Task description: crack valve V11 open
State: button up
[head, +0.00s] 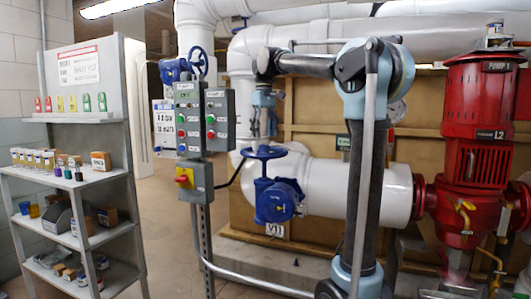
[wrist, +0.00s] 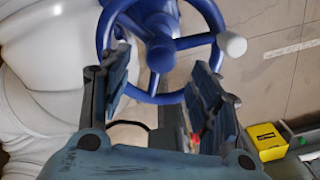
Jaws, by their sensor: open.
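Valve V11 is a blue valve body (head: 277,200) on a thick white pipe, with a "V11" tag (head: 274,230) below it. Its blue handwheel (head: 263,153) lies roughly level on top of the body. The handwheel also fills the top of the wrist view (wrist: 160,55), with hub, spokes and a pale knob (wrist: 232,44) at the right of its rim. My gripper (head: 264,130) points down just above the handwheel. In the wrist view my gripper (wrist: 160,64) is open, and the near rim appears between its fingers. I cannot tell whether they touch it.
A grey control box (head: 201,120) with buttons and a yellow-red switch (head: 185,178) stands close left of the valve. A red pump (head: 478,130) stands at the right. Shelves (head: 70,182) with small goods stand at the far left. Floor shows between shelves and control post.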

aim_at(264, 145)
jog(key=m, duration=0.3)
jog(key=shift+m, duration=0.4)
jog(key=m, duration=1.2)
dwell(0.4)
jog(key=shift+s+f, duration=0.15)
jog(key=shift+f, duration=3.35)
jog(key=shift+c, duration=0.3)
jog(key=c, duration=0.8)
